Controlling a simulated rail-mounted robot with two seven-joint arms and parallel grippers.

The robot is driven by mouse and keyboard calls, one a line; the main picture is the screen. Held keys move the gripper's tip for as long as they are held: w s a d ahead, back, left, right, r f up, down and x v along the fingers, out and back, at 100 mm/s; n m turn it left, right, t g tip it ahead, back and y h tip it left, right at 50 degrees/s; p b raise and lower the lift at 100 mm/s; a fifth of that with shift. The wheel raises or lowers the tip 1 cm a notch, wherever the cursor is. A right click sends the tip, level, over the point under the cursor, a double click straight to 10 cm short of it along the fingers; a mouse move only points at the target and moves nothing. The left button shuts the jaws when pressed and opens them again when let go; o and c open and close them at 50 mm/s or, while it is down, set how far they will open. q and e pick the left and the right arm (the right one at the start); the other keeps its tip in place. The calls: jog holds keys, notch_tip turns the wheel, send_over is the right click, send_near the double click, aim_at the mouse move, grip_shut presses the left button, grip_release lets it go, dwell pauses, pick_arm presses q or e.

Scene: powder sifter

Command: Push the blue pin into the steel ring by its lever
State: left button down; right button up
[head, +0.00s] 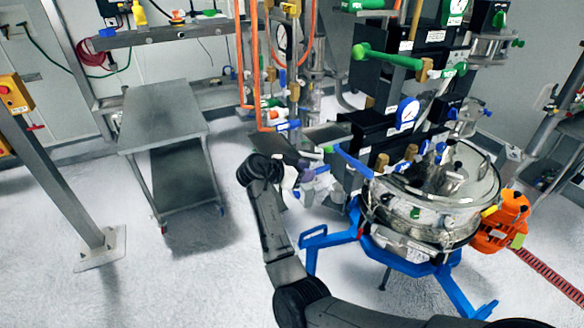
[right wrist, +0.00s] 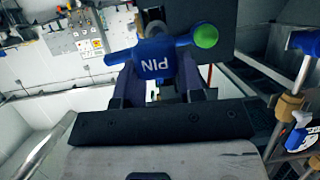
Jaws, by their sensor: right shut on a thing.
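In the right wrist view the blue pin (right wrist: 155,66) shows its blue body with the word PIN upside down and a lever with a green ball end (right wrist: 206,36). My right gripper (right wrist: 158,85) is shut on the pin, with one dark finger on each side of it. A grey ring shape (right wrist: 153,14) shows just behind the pin; I cannot tell whether the pin is inside it. In the head view my right gripper (head: 305,172) is left of the sifter, and the green ball (head: 328,150) is beside it. My left gripper is not in view.
The round steel sifter (head: 430,205) stands on a blue frame (head: 400,260) right of my gripper. Valves and gauges crowd the rack (head: 405,115) behind. A steel cart (head: 165,110) stands left. An orange device (head: 503,220) is at the sifter's right.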

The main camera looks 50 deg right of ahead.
aim_at(322, 170)
jog(key=shift+s+m+g, duration=0.25)
jog(key=shift+m+g, duration=0.15)
jog(key=shift+f, duration=0.1)
jog(key=shift+w+b, duration=0.1)
jog(key=shift+b, duration=0.2)
jog(key=shift+s+d, duration=0.2)
jog(key=shift+d, duration=0.05)
jog(key=shift+s+d, duration=0.35)
jog(key=shift+d, duration=0.25)
jog(key=shift+s+d, duration=0.3)
jog(key=shift+d, duration=0.3)
jog(key=shift+s+d, duration=0.3)
jog(key=shift+d, duration=0.25)
jog(key=shift+s+d, duration=0.25)
jog(key=shift+d, duration=0.25)
jog(key=shift+b, duration=0.3)
